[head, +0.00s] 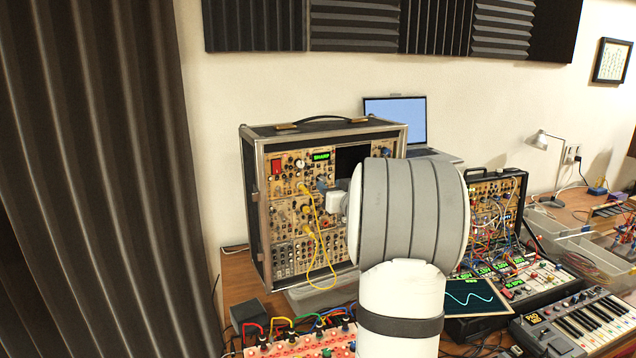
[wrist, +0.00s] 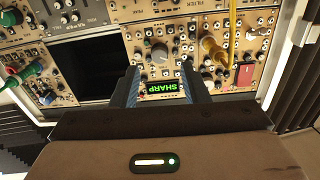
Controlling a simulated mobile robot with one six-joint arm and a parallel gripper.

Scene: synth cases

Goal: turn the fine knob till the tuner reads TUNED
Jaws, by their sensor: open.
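The tuner display (head: 320,156) on the tall modular case reads SHARP in green. It shows upside down between my fingers in the wrist view (wrist: 162,89). My gripper (wrist: 163,80) is open, its two blue-grey fingers apart and pointing at the panel. A large grey knob (wrist: 159,54) stands just beyond the fingertips, roughly in line with the gap. It looks like the fine knob, but I cannot read its label. I cannot tell how far the fingertips are from it.
Yellow cables (head: 316,235) hang from the case left of my gripper; a yellow plug (wrist: 212,47) sits close to one finger. A red module part (wrist: 245,75) and a dark screen (wrist: 86,62) flank the fingers. A keyboard (head: 580,320) stands at right.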

